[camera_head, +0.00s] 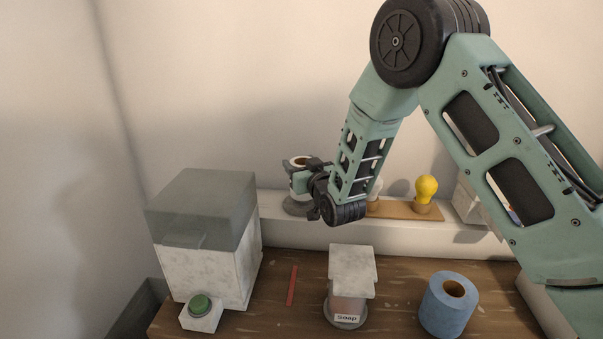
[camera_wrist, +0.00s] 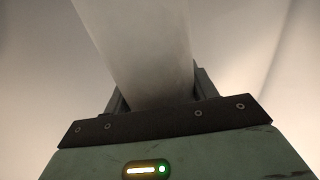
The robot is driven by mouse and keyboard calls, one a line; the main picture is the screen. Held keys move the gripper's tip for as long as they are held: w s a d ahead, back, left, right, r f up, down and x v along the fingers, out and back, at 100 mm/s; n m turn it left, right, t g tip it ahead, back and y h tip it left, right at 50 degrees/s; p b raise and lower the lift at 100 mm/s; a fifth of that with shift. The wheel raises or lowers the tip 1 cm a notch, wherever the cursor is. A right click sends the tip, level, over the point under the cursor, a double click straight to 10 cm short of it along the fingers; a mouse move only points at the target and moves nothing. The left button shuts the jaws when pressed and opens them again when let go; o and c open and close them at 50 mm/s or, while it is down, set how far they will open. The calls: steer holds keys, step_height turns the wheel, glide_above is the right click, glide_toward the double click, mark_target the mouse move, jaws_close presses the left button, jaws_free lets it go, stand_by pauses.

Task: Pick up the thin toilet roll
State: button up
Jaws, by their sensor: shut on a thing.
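The thin toilet roll (camera_head: 300,162) is pale with a brown core opening at its top. It stands upright at the back ledge, above a round grey base. My gripper (camera_head: 302,174) is shut around the roll, with a finger on each side of it. In the wrist view the roll (camera_wrist: 145,50) is a smooth pale cylinder filling the space between the fingers. I cannot tell whether its bottom still touches the base, since my gripper hides part of it.
A thick blue roll (camera_head: 447,305) stands on the wooden table at the right front. A yellow bulb (camera_head: 426,189) sits on the ledge (camera_head: 300,236).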

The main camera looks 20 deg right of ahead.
step_height(320, 180, up, 8)
steer(key=b, duration=0.1)
steer(key=shift+b, duration=0.4)
steer(key=shift+r, duration=0.1)
steer(key=shift+b, duration=0.4)
stand_by(0.5)
